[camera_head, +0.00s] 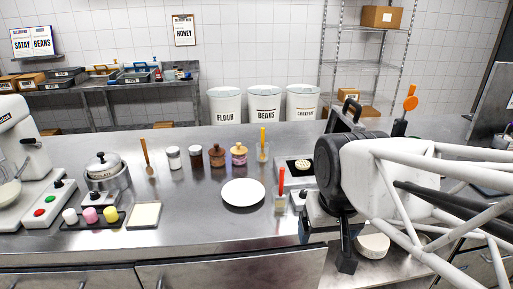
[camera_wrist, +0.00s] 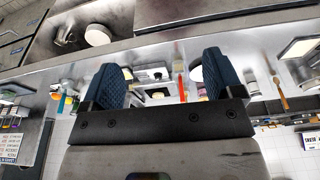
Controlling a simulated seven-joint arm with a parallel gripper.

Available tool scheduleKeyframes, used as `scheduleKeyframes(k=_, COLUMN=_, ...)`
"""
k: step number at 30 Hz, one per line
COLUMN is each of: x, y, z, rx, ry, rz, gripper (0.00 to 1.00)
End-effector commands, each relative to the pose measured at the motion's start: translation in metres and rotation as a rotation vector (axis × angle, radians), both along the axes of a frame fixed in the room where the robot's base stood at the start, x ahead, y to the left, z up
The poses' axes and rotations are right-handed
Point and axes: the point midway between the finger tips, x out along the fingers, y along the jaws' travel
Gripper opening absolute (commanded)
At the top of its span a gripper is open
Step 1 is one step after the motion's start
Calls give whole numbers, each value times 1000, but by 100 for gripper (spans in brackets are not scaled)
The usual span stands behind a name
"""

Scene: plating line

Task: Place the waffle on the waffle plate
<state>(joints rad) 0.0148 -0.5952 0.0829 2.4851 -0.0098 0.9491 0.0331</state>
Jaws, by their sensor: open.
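The waffle (camera_head: 303,164) is a small pale round piece on the dark plate of the open waffle iron (camera_head: 350,112), whose raised lid is partly hidden behind my arm. A white round plate (camera_head: 243,192) lies empty on the steel counter, left of the iron. My gripper (camera_head: 346,264) points down near the counter's front edge, right of the plate and nearer the camera than the waffle, clear of both. In the wrist view, the two blue padded fingers of my gripper (camera_wrist: 162,82) are wide apart with nothing gripped. The plate (camera_wrist: 197,74) is partly hidden behind the right finger there.
A clear cup with a red-handled tool (camera_head: 281,190) stands between plate and iron. Jars (camera_head: 216,156) and another cup (camera_head: 262,151) stand behind the plate. A tray of coloured pieces (camera_head: 92,217) is at left. A white round dish (camera_head: 373,246) sits under my arm.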

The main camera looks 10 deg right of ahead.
Motion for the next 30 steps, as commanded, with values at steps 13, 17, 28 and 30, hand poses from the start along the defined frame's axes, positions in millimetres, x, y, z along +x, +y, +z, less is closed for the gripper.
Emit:
scheduleKeyframes(k=13, x=-24, y=2, z=-11, rx=-5, ry=-13, rz=23, gripper=86)
scheduleKeyframes(k=17, x=-24, y=2, z=-11, rx=-5, ry=-12, rz=23, gripper=86)
scheduleKeyframes(k=28, x=-24, y=2, z=-11, rx=-5, ry=-12, rz=23, gripper=86)
scheduleKeyframes(k=30, x=-24, y=2, z=-11, rx=-5, ry=-12, rz=23, gripper=86)
